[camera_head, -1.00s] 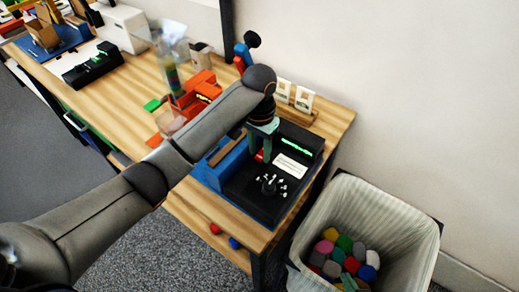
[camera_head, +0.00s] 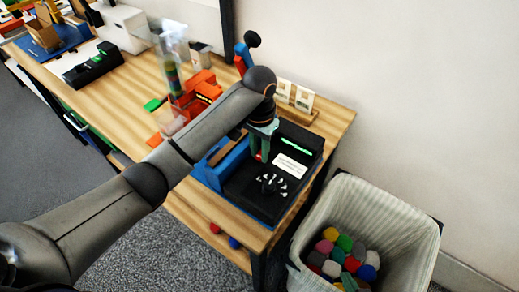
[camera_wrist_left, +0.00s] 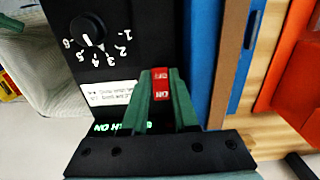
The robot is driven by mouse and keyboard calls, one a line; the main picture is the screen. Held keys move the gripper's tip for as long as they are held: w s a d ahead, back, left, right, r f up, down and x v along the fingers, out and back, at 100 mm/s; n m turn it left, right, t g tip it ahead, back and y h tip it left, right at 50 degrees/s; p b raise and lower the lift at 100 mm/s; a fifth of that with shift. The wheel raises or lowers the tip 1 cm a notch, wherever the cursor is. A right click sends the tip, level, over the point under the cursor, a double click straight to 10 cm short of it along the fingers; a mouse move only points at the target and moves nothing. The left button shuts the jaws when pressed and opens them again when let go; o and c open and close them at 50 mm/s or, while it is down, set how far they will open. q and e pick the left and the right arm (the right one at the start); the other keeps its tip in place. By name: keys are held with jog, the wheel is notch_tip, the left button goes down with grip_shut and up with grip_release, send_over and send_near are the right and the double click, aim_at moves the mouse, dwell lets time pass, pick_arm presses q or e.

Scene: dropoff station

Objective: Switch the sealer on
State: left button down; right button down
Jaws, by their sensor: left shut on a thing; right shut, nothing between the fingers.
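The sealer (camera_head: 257,204) is a black box with a blue strip (camera_head: 213,176) along its left side, at the right end of the table. In the left wrist view its red switch (camera_wrist_left: 160,84) carries the words OFF and ON. My left gripper (camera_head: 261,150) points down at the switch. Its green fingers (camera_wrist_left: 162,92) are shut on the switch, one on each side. A dial (camera_wrist_left: 88,32) with numerals and green lettering (camera_wrist_left: 118,127) also show; the lettering is partly hidden.
An orange device (camera_head: 203,90) is behind my left arm. A red ball (camera_head: 214,228) and a blue ball (camera_head: 234,243) lie near the front edge.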

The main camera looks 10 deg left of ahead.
pick_arm(q)
jog(key=shift+w, duration=0.1)
jog(key=shift+w+d+r+g+y, duration=0.1)
jog(key=shift+w+g+y, duration=0.1)
jog(key=shift+g, duration=0.3)
jog(key=shift+w+r+g+y, duration=0.1)
jog(key=shift+g+y, duration=0.1)
jog(key=shift+g, duration=0.3)
jog(key=shift+w+d+g+y+b, duration=0.1)
jog(key=shift+w+g+y+b, duration=0.1)
jog(key=shift+g+y+b, duration=0.4)
pick_arm(e)
jog(key=shift+f, duration=0.7)
pick_arm(q)
jog(key=shift+g, duration=0.3)
jog(key=c, duration=1)
grip_release()
jog(key=shift+o, duration=0.2)
jog(key=shift+r, duration=0.1)
pick_arm(e)
jog(key=shift+r, duration=0.1)
